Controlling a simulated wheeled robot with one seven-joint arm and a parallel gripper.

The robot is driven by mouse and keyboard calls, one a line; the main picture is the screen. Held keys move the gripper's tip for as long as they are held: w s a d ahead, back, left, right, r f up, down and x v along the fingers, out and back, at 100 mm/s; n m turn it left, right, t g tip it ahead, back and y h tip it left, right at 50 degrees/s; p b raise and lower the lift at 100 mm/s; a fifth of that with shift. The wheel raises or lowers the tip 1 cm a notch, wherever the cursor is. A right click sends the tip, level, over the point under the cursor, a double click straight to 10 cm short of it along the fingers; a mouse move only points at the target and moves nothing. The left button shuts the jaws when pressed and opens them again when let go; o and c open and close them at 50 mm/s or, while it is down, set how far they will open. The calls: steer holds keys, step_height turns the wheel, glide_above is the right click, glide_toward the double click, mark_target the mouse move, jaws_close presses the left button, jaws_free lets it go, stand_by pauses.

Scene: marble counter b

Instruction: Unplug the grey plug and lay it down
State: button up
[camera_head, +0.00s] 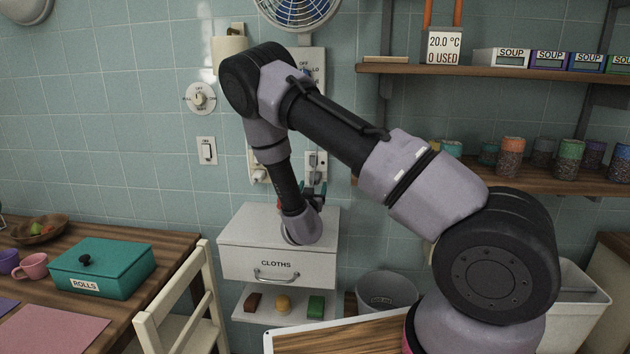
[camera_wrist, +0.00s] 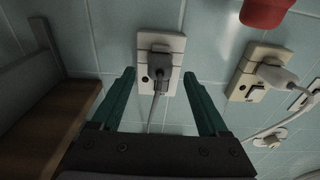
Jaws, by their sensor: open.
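The grey plug (camera_wrist: 160,66) sits in a white wall socket (camera_wrist: 152,42) in the wrist view, with its grey cord hanging from it. My gripper (camera_wrist: 159,76) is open, its two teal fingers on either side of the plug with clear gaps. In this view the plug lies between the fingertips; I cannot tell how far their tips are from the wall. In the head view my gripper (camera_head: 315,191) is at the wall below the socket plate (camera_head: 316,160), and the plug is too small to make out clearly.
A white plug (camera_wrist: 275,76) sits in a second socket (camera_wrist: 243,84) to the right in the wrist view, near a red object (camera_wrist: 265,12). In the head view a drawer unit marked CLOTHS (camera_head: 235,228) stands below my gripper. A shelf (camera_head: 470,73) is at the right.

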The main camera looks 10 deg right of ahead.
steer(key=shift+x, duration=2.7)
jaws_close()
steer(key=shift+v, duration=3)
